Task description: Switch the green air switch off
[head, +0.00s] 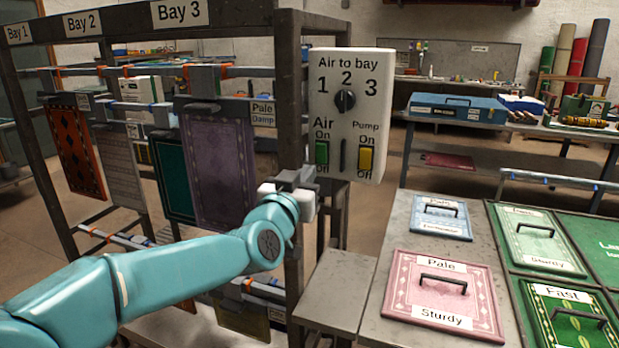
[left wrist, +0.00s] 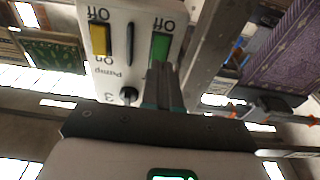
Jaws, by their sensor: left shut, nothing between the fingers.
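The white control box (head: 375,85) is fixed to a dark metal post. Its green air switch (head: 321,153) sits at the lower left, with "On" above and "Off" below; which way it is tipped I cannot tell. My left gripper (head: 309,176) is shut and empty, just left of and below the green switch. In the left wrist view the box is upside down, and the shut fingers (left wrist: 162,82) reach toward the green switch (left wrist: 160,46), overlapping its edge. Whether they touch it I cannot tell. My right gripper is not in view.
The yellow pump switch (head: 366,158) is right of the green one, past a dark divider. A dial (head: 345,101) sits above. The dark post (head: 289,90) stands close beside my gripper.

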